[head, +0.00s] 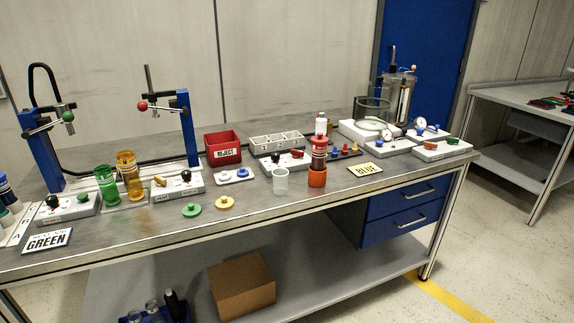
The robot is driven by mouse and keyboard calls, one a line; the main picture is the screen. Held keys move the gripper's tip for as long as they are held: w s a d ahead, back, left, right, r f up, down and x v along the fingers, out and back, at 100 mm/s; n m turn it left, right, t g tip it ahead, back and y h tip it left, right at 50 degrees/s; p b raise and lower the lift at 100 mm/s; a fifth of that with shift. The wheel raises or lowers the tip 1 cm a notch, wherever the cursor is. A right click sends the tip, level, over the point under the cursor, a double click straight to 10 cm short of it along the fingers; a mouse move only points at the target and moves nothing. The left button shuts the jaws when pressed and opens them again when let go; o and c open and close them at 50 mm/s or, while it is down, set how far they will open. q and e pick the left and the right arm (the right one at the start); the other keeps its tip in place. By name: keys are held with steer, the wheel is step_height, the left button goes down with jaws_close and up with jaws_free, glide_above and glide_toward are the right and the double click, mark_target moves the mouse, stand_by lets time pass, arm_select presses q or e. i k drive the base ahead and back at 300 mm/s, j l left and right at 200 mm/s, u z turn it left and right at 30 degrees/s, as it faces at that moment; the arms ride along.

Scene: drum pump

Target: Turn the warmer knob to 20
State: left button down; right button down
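Neither of my grippers is in view. Several white control boxes stand on the bench (130,226), and I cannot read which is the warmer. The left box (70,211) has a black knob (52,201) and a green knob (83,198). The middle box (170,195) has a black knob (186,176) and a yellow-tan lever (160,181). Scale markings and the number 20 are too small to read.
Green (107,187) and amber (129,176) containers stand between the left boxes. A red REJECT bin (222,148), clear cup (280,182) and red-orange bottle (318,165) crowd the middle. Gauges and a glass vessel (371,110) stand right. The front bench strip is mostly clear.

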mark_target(275, 157)
steer(key=i+l, duration=0.15)
steer(key=i, duration=0.85)
steer(key=i+u, duration=0.15)
steer(key=u, duration=1.2)
